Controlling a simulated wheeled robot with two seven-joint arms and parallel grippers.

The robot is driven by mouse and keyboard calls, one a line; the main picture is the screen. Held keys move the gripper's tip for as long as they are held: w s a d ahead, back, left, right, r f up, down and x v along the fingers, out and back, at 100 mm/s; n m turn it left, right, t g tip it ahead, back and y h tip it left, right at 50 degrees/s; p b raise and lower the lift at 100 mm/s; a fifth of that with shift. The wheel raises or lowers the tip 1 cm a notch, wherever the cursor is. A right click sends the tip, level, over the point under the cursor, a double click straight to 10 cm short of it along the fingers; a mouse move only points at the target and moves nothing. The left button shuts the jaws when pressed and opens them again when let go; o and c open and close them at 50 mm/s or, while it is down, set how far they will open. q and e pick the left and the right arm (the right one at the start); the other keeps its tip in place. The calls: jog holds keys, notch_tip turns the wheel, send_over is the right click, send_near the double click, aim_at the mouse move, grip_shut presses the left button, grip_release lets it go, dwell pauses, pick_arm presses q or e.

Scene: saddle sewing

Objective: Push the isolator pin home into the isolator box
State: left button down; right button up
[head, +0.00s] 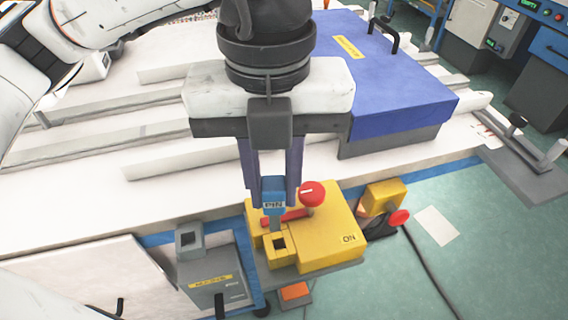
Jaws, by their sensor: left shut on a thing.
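The yellow isolator box (335,240) stands at the table's front edge, with "ON" on its face and a red knob (312,193) on top. A raised yellow socket with a dark square opening (279,243) is at its front left. My left gripper (272,192) points down over the box and is shut on the blue isolator pin (273,197), marked "PIN". The pin is upright, and its lower end shows just above and behind the opening in this view. Whether it touches the socket, I cannot tell. My right gripper is not in view.
A grey box (213,273) with a square opening and a yellow label stands left of the isolator box. A smaller yellow unit with a red knob (399,217) is at the right. A blue-topped block (385,85) lies behind on the white table. A black cable runs on the green floor.

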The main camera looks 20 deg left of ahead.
pick_arm(q)
jog(key=n, duration=0.2)
jog(key=shift+w+d+r+n, duration=0.15)
jog(key=shift+d+n, duration=0.05)
jog(key=shift+n, duration=0.1)
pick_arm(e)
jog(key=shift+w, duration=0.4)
pick_arm(q)
jog(key=shift+b, duration=0.45)
jog(key=shift+f, duration=0.3)
notch_tip(320, 180, down, 4)
jog(key=b, duration=0.4)
jog(key=shift+f, duration=0.1)
jog(key=shift+f+b, duration=0.1)
jog(key=shift+b, duration=0.25)
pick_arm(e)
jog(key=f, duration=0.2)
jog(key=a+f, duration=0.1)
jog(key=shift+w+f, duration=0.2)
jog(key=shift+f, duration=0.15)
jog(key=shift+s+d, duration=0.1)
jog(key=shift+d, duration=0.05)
